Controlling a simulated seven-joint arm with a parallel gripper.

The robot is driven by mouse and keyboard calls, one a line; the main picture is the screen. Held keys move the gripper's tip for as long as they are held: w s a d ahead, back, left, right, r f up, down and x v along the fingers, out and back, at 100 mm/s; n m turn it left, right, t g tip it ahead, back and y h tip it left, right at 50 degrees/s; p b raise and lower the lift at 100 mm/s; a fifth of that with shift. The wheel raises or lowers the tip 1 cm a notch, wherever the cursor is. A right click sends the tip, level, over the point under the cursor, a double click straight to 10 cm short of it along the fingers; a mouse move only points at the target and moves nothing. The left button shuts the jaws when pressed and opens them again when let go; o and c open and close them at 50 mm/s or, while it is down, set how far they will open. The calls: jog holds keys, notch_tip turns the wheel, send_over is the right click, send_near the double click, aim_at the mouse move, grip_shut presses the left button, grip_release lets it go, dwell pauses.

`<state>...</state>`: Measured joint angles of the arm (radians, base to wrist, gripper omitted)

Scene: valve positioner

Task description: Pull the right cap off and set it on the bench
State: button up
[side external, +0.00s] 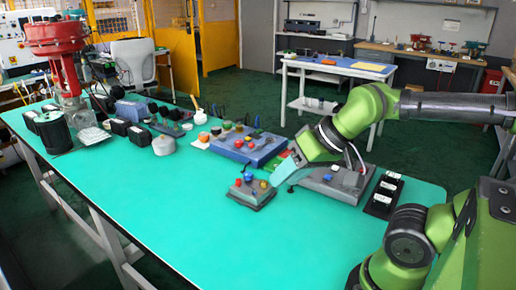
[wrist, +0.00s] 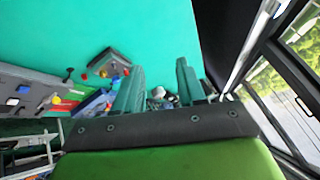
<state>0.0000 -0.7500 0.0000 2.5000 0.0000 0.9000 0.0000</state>
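My gripper (side external: 284,180) is above the teal bench (side external: 160,220), between a small grey box (side external: 251,196) and a larger grey panel (side external: 330,183). In the wrist view its two green fingers (wrist: 160,78) stand apart with nothing held between them. The small box carries blue, red and yellow caps or knobs and also shows in the wrist view (wrist: 105,72). The grey panel has a blue and a red part on top; it appears to be the panel at left in the wrist view (wrist: 40,88). I cannot tell which piece is the right cap.
A blue-grey unit with coloured knobs (side external: 247,147) lies behind the small box. A black tray with white-topped items (side external: 384,196) stands at the right. A red valve actuator (side external: 58,45) and several black parts occupy the far left. The bench's front middle is clear.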

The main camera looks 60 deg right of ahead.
jog(key=shift+f, duration=0.15)
jog(key=shift+c, duration=0.6)
jog(key=g+h, duration=0.3)
jog(key=h, duration=0.1)
send_near(238, 179)
jog(key=shift+m, duration=0.3)
jog(key=x, duration=0.8)
jog(key=shift+f, duration=0.2)
jog(key=c, duration=0.5)
grip_shut()
